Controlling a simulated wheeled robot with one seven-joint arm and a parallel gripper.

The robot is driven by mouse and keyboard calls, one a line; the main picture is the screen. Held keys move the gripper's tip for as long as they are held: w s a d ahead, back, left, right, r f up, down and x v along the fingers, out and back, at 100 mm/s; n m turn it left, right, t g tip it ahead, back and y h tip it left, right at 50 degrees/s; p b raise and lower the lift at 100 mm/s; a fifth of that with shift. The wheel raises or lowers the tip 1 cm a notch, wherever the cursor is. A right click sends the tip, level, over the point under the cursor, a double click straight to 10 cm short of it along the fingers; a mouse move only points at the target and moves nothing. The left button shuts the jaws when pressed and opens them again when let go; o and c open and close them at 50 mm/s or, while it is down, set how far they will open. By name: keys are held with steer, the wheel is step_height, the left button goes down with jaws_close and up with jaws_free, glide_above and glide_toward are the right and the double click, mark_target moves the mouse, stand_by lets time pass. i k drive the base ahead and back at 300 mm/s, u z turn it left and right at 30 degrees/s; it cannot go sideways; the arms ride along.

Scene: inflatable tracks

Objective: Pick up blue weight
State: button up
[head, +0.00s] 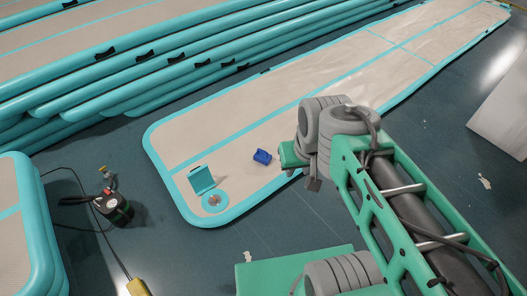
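A small blue block (262,157), which looks like the blue weight, lies on the beige top of a flat inflatable track (226,125) with turquoise edges. Nothing touches it. My gripper (313,184) is only partly in view in the head view, at the end of my green and grey arm, to the right of the blue block and a little nearer. My wrist and arm links hide most of it, so I cannot see whether its fingers are open or shut. No object shows in it.
A teal square piece (201,180) and a round teal disc (214,202) are on the track's near end. Stacked tracks (150,75) lie behind. A black pump (114,208) with cables stands on the floor at left. A white panel (503,115) is at right.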

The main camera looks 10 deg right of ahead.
mark_target(261, 156)
steer(key=i, duration=0.8)
steer(key=z, duration=1.75)
steer(key=i, duration=1.35)
steer(key=u, duration=4.35)
